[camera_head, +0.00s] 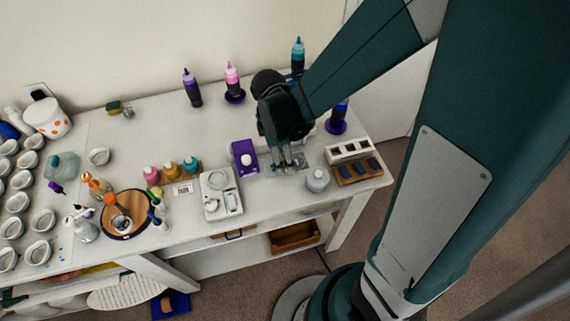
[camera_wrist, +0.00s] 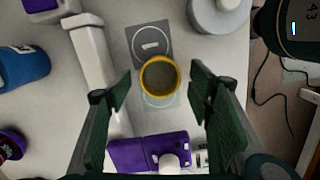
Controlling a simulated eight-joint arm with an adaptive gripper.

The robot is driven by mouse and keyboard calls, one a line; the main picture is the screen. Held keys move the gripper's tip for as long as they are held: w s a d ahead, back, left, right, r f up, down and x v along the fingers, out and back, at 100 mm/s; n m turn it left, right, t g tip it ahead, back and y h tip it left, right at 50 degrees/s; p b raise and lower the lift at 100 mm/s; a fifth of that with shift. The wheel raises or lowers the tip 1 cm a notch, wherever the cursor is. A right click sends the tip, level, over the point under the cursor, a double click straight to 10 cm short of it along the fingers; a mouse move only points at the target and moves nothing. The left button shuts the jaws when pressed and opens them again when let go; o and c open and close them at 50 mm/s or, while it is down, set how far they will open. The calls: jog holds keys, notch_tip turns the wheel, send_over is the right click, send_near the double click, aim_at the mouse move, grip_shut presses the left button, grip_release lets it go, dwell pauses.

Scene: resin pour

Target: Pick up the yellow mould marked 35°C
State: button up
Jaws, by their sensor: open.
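The yellow mould (camera_wrist: 159,76) shows in the wrist view as a round yellow ring with a greyish inside. It sits over a dark grey card (camera_wrist: 149,38) with a white outline circle and a lighter patch below. No 35°C mark is readable on it. My gripper (camera_wrist: 160,84) is open, with one finger to the left of the mould and one to the right, and gaps on both sides. In the head view my gripper (camera_head: 290,166) points down over the right part of the table, and I cannot make out the mould there.
A purple device (camera_head: 244,157) stands left of my gripper. A grey-white lidded jar (camera_head: 317,180) and a white slotted rack (camera_head: 349,150) stand to the right. A long white object (camera_wrist: 92,55) lies close to the left finger. Bottles (camera_head: 192,88) stand behind.

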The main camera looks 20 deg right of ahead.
jog(key=shift+d+f, duration=0.2)
jog(key=shift+f, duration=1.4)
jog(key=c, duration=1)
